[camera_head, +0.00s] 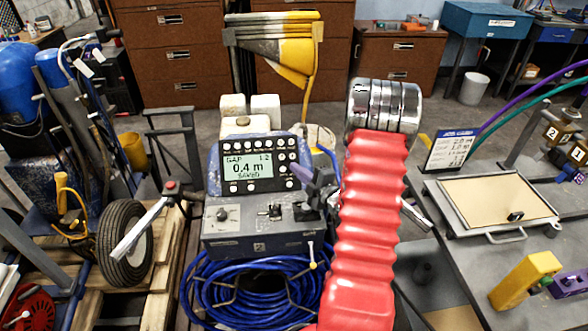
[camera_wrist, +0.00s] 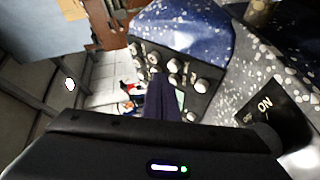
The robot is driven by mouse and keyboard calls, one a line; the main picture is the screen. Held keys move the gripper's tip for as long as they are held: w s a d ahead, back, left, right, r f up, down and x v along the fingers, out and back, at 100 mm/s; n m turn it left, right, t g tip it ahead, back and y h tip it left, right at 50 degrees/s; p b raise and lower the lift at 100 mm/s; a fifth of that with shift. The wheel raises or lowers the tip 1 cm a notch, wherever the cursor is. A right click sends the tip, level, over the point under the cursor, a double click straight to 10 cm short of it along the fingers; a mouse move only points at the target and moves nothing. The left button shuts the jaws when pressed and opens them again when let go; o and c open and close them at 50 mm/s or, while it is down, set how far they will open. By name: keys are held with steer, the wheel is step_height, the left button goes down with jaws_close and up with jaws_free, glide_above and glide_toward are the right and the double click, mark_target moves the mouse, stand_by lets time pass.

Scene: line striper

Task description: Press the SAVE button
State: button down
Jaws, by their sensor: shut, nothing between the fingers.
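The striper's control panel (camera_head: 254,164) has a green screen reading "GAP 1.2", "0.4 m" and "SAVED". Several pale round buttons sit beside and below the screen; their labels are too small to read, so I cannot tell which is SAVE. In the wrist view my gripper (camera_wrist: 164,82) points at the panel's buttons (camera_wrist: 174,66) and overlaps part of the screen. I cannot tell whether the fingertips touch a button.
A grey lower console (camera_head: 252,222) with a knob and levers lies under the panel. An ON/OFF switch (camera_wrist: 262,108) is at right in the wrist view. Blue hose (camera_head: 240,292) is coiled below. A grey bench (camera_head: 458,262) with a tray (camera_head: 545,222) stands right.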

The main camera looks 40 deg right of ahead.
steer(key=s+a+r, duration=0.2)
steer(key=s+r, duration=0.1)
steer(key=shift+r, duration=0.25)
stand_by(0.6)
stand_by(1.6)
steer(key=w+a+r+m+g+h, duration=0.1)
steer(key=a+r+m+g+h, duration=0.1)
steer(key=a+r+m+g, duration=0.85)
steer(key=s+a+r+m+y, duration=0.1)
steer(key=s+a+r+y, duration=0.1)
steer(key=s+a, duration=0.8)
steer(key=s+a+r+m+y, duration=0.1)
steer(key=s+a+r, duration=0.4)
steer(key=s+a, duration=0.6)
steer(key=a+m, duration=0.1)
steer(key=a, duration=0.2)
steer(key=shift+a+y, duration=0.2)
steer(key=shift+y, duration=0.2)
